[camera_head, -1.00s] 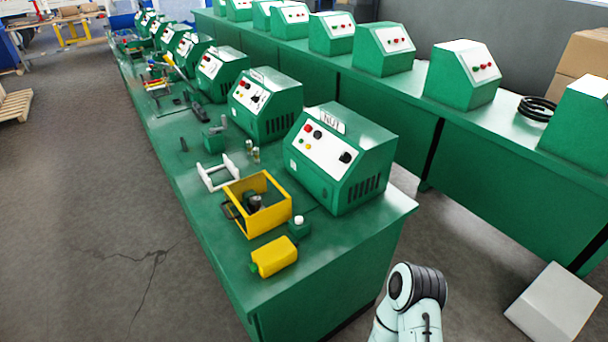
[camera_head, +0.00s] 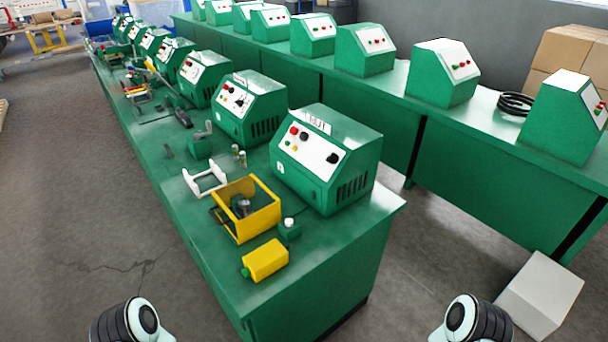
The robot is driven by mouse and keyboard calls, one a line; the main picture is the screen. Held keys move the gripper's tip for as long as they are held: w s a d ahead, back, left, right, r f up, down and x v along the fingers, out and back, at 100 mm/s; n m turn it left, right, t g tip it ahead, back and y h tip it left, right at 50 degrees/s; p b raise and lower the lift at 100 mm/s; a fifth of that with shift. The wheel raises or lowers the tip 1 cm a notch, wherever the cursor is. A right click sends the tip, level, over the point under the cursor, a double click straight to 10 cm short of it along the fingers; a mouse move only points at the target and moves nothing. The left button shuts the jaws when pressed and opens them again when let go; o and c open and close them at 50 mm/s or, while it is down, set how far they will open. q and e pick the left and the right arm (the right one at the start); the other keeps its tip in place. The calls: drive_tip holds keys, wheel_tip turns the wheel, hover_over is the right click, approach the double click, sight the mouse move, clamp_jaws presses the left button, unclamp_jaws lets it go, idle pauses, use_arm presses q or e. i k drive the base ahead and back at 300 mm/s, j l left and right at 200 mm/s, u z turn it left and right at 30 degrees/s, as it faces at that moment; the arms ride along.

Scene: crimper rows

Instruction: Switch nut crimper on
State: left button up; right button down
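The nut crimper is a green box (camera_head: 352,170) with a sloped white panel (camera_head: 310,158) and a small label on top, which reads "NUT" in the earlier frame. It stands at the near end of the green bench. The switch's position is too small to tell. Parts of my two arms show at the bottom edge, left and right, well short of the bench. Neither gripper is in view.
On the bench (camera_head: 320,262), a yellow open frame (camera_head: 262,222), a yellow block (camera_head: 265,260) and a white bracket (camera_head: 205,181) lie before the crimper. More green machines (camera_head: 250,108) line it behind. A white box (camera_head: 540,295) is on the floor at right. Floor on the left is clear.

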sight(332, 158)
drive_tip(key=u, duration=0.35)
drive_tip(key=l+u, duration=0.15)
drive_tip(key=u, duration=0.25)
drive_tip(key=l+u, duration=0.1)
drive_tip(key=u, duration=0.25)
drive_tip(key=l+u, duration=0.4)
drive_tip(key=k+l+u, duration=0.2)
drive_tip(key=l+u, duration=0.25)
drive_tip(key=k+l+u, duration=0.1)
drive_tip(key=l, duration=0.25)
drive_tip(key=k+l+u, duration=0.1)
drive_tip(key=k+l, duration=0.35)
drive_tip(key=l, duration=0.25)
drive_tip(key=i+l+u, duration=0.05)
